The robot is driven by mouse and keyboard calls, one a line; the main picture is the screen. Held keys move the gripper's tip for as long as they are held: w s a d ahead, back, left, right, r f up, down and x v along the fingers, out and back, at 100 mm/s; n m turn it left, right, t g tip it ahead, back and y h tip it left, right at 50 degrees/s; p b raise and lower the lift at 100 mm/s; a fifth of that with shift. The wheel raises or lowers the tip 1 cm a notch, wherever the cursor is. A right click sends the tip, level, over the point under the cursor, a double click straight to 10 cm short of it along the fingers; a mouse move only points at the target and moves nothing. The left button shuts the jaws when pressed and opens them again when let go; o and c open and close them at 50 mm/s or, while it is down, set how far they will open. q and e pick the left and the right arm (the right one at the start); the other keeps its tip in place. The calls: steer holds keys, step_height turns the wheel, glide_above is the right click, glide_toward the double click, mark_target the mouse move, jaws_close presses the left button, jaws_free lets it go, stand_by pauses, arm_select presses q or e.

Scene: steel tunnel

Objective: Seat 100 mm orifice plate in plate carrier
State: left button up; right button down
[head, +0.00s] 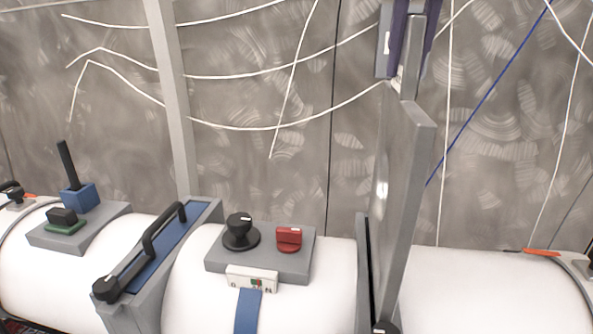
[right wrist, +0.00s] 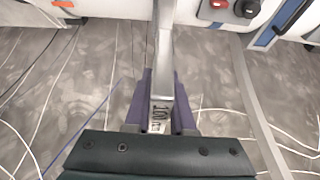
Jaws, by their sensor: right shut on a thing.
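The orifice plate (head: 408,190) is a grey steel plate, upright and seen nearly edge-on in the head view. My right gripper (head: 405,60) is above it, with purple fingers shut on its tab. In the right wrist view, the right gripper (right wrist: 161,110) grips the tab, which bears dark lettering, and the plate (right wrist: 163,45) extends away toward the white pipe. What looks like the plate carrier (head: 365,265) is a dark-edged grey slot between two white pipe sections. The plate's lower end lies at this slot; how deep it sits cannot be told. My left gripper is not in view.
A grey housing with a black handle (head: 150,245) stands on the pipe to the left. A grey block carries a black knob (head: 240,232) and a red knob (head: 289,239). A blue block with a black lever (head: 78,190) is farther left. Thin cables hang along the wall.

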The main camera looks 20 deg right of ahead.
mark_target(384, 209)
step_height(384, 209, down, 17)
steer(key=p, duration=0.3)
steer(key=shift+r, duration=0.2)
step_height(384, 209, down, 5)
steer(key=shift+f, duration=0.6)
steer(key=c, duration=0.8)
jaws_free()
steer(key=shift+o, duration=0.2)
